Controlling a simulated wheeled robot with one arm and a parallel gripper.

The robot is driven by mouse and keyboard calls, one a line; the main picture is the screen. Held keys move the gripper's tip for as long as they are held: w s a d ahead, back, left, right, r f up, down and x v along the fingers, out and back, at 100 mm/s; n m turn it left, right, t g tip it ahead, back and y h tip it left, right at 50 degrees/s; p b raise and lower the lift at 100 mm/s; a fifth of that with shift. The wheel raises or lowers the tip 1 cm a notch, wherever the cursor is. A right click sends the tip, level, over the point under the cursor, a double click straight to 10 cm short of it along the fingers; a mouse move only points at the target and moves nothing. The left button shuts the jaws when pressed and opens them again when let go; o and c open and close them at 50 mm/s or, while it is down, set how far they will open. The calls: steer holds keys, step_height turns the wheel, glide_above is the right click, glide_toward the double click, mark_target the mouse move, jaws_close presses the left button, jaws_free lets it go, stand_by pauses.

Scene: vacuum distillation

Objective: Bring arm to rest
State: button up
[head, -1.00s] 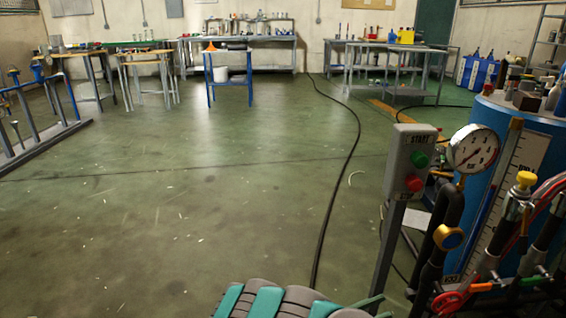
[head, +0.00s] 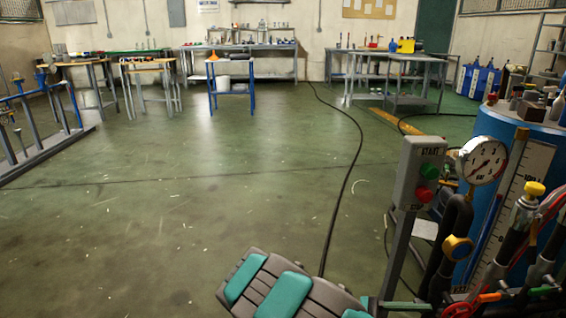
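My arm (head: 290,290) shows at the bottom centre of the head view as a grey ribbed link with teal pads. It lies over the floor, left of the start/stop post. My gripper is not in view, so its fingers and anything in them are hidden.
A black cable (head: 344,190) crosses the green floor (head: 180,210), which is open to the left.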

steer(key=s+d+r+m+g+y+p, duration=0.1)
steer(key=s+r+m+y, duration=0.25)
steer(key=s+y, duration=0.3)
steer(key=s+r+m+g+y, duration=0.1)
steer(key=s+r+m+y, duration=0.1)
steer(key=s+m+y, duration=0.5)
steer(key=s+a+t+y+p, duration=0.1)
steer(key=s+a+t+y, duration=0.2)
steer(key=a, duration=0.4)
steer(key=s+a+t+y, duration=0.3)
steer(key=a+t+y, duration=0.1)
steer(key=a+t, duration=0.1)
steer(key=shift+a+r+p, duration=0.3)
steer(key=shift+a+p, duration=0.1)
steer(key=shift+a, duration=0.5)
steer(key=shift+d, duration=0.15)
